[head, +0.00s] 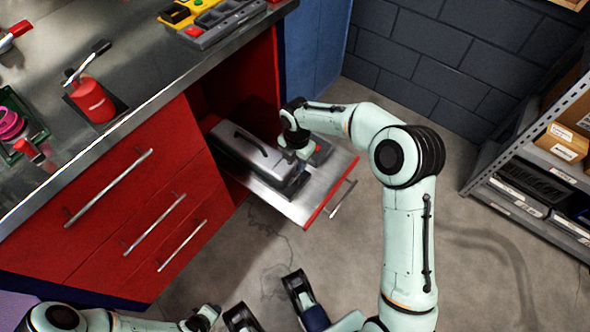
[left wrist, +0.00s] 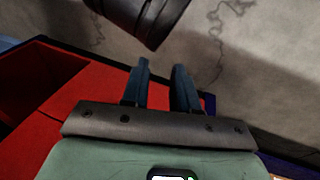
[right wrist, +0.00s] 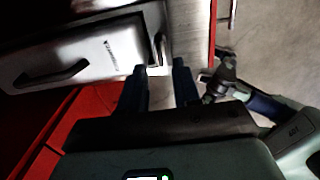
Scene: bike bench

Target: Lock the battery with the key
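The battery (head: 250,152), a long grey case with a black handle, lies on a pulled-out metal tray (head: 309,200) of the red cabinet. It also shows in the right wrist view (right wrist: 85,52), with its handle and small lettering. My right gripper (right wrist: 160,75) is at the battery's near end, above the tray. Its two dark fingers are apart, and I see nothing held between them. My left gripper (left wrist: 160,75) is low, away from the battery, with its fingers apart and empty. I cannot make out the key or the lock; the right gripper covers part of the battery's end.
The workbench top (head: 140,75) holds a red bottle (head: 92,101) and a tool tray (head: 215,20). Red drawers with bar handles (head: 155,222) are below it. A metal shelf with boxes (head: 561,143) stands at right. The floor between is clear.

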